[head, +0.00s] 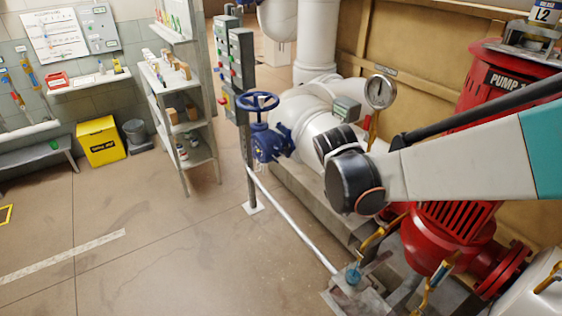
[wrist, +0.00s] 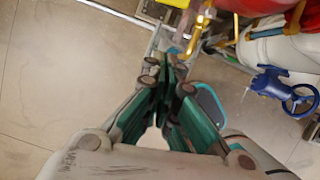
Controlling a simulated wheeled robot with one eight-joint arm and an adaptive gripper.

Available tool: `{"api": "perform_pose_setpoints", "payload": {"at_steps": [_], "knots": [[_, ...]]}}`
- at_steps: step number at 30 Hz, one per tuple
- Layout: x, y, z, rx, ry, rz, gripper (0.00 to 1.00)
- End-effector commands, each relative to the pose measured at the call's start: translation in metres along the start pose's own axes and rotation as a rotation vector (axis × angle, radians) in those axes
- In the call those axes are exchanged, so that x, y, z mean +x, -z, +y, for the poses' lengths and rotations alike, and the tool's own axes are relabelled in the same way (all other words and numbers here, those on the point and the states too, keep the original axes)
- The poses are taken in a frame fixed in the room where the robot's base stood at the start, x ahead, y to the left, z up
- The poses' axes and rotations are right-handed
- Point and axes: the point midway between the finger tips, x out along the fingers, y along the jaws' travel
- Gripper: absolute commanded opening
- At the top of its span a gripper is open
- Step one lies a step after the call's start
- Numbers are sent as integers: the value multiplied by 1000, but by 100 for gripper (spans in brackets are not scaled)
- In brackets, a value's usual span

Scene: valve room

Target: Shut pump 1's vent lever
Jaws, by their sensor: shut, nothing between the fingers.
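Pump 1 (head: 470,105) is the red machine at the right of the head view, with its name on a black plate. A yellow lever (head: 371,240) stands at its left foot, by a small pale blue cup-like part; a second yellow lever (head: 440,270) is just right. I cannot read which is the vent lever. In the wrist view a yellow bent lever (wrist: 194,38) lies beyond my fingertips, apart from them. My gripper (wrist: 170,72) is shut and empty, pointing toward the lever area. The head view does not clearly show the gripper; my arm crosses in front of the pump.
A blue handwheel valve (head: 268,143) sits on white piping (head: 312,115) left of my arm; it also shows at the right of the wrist view (wrist: 272,84). A thin pale pipe (head: 290,215) runs low across the floor. Open floor lies left, before a grey shelf (head: 185,120).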

Motion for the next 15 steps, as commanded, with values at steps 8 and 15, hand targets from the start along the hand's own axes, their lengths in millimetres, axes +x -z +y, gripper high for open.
{"api": "perform_pose_setpoints", "payload": {"at_steps": [8,15], "knots": [[45,2,1,3,-1,0,0],[83,1,0,5,-1,0,0]]}}
